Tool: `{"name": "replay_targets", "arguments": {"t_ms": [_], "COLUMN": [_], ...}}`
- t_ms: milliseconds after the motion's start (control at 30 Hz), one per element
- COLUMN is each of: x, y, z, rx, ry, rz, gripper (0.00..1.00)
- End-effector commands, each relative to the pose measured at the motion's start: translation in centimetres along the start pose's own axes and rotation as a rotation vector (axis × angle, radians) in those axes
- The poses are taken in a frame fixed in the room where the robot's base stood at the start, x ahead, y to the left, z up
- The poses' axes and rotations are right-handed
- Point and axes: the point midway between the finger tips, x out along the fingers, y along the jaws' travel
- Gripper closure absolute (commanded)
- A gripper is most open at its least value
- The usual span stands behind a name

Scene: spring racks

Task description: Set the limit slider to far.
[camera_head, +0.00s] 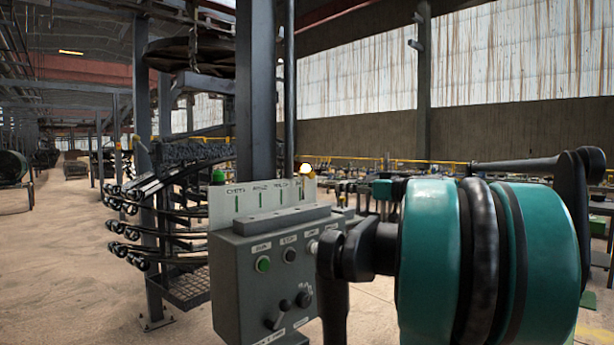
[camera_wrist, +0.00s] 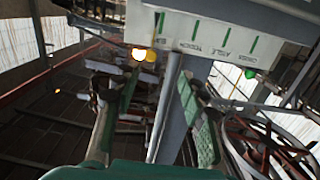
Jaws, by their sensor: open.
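A grey control box (camera_head: 250,275) stands at the middle of the head view. Its front has a green button (camera_head: 263,264), a black button (camera_head: 290,255), a dark knob (camera_head: 304,299) and a small lever (camera_head: 274,320). A pale label plate (camera_head: 222,208) with several green upright marks rises behind its top. The plate also shows upside down in the wrist view (camera_wrist: 190,22). I cannot pick out the limit slider or its setting; my arm covers the box's right side. My gripper (camera_wrist: 158,84) is open, its green-padded fingers apart with nothing held between them, pointing towards the plate.
A grey column (camera_head: 257,100) rises behind the box. A rack of curved dark springs (camera_head: 150,215) stands to the left.

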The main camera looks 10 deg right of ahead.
Motion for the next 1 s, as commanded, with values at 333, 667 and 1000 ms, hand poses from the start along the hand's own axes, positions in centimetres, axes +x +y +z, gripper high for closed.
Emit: {"name": "replay_targets", "arguments": {"t_ms": [333,667,1000], "x": [2.0,8.5,14.7], "y": [0.9,0.9,1.1], "z": [-2.4,-2.7,-3.0], "rx": [-0.033,-0.032,-0.032], "ry": [0.051,0.049,0.049], "rz": [0.012,0.011,0.014], "gripper": [0.58,0.58,0.58]}}
